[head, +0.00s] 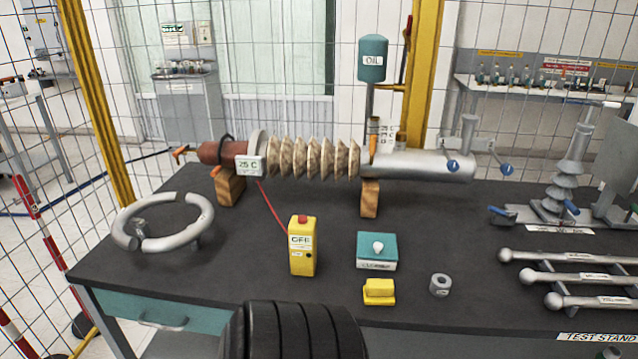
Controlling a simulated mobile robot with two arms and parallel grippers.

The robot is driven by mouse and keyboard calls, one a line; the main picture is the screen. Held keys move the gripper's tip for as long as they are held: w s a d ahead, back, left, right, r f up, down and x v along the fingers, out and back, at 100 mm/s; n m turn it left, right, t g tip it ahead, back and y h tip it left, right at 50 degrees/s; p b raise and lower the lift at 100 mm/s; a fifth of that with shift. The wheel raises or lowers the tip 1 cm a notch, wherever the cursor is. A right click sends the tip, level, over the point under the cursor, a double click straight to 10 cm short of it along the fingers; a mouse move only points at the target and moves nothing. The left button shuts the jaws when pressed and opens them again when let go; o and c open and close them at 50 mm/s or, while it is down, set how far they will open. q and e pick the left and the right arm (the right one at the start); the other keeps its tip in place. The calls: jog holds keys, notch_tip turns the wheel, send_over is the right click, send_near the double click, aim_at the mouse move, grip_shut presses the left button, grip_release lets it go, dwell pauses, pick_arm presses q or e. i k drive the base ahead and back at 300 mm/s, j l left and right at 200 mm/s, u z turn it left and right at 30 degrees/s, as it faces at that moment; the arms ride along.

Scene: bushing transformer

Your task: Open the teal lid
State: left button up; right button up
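The teal lid (365,247) is the flat top of a small box on the dark table, right of centre in the head view. It has a round white knob (378,247) in its middle. The box's pale front (377,266) carries a label too small to read. The lid lies flat and looks shut on the box. Neither of my grippers shows in the head view.
A yellow OFF box (302,250) stands left of the lid. A small yellow block (379,292) and a grey ring (440,285) lie in front. The ribbed bushing (312,157) rests on wooden blocks behind. Metal rods (575,278) lie at right. A black ribbed part covers the front edge.

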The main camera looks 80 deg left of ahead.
aim_at(370, 245)
jog(key=u, duration=2.1)
